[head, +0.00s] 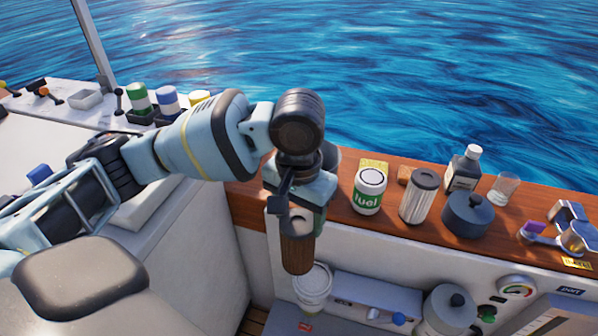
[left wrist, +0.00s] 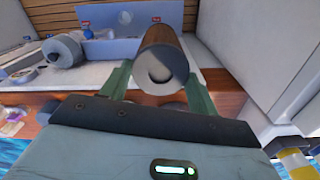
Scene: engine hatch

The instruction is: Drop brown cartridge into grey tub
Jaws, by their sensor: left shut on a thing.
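My left gripper (head: 297,228) points down in the middle of the head view, shut on the brown cartridge (head: 297,254). The cartridge hangs upright, a dark brown cylinder. In the left wrist view the cartridge (left wrist: 163,57) sits between the fingers, its pale round end toward the camera. Below it in the head view is a pale grey, round, tub-like container (head: 313,284), its top partly covered by the cartridge. The cartridge appears above it and apart; I cannot tell whether it is exactly over the opening. My right gripper is not in view.
The wooden ledge (head: 338,226) holds a green-and-white fuel can (head: 369,190), a ribbed filter (head: 418,196), a dark pot (head: 467,214), a bottle (head: 464,169) and a glass (head: 503,188). Below stand a grey canister (head: 449,309) and a pale box with knobs (head: 376,297).

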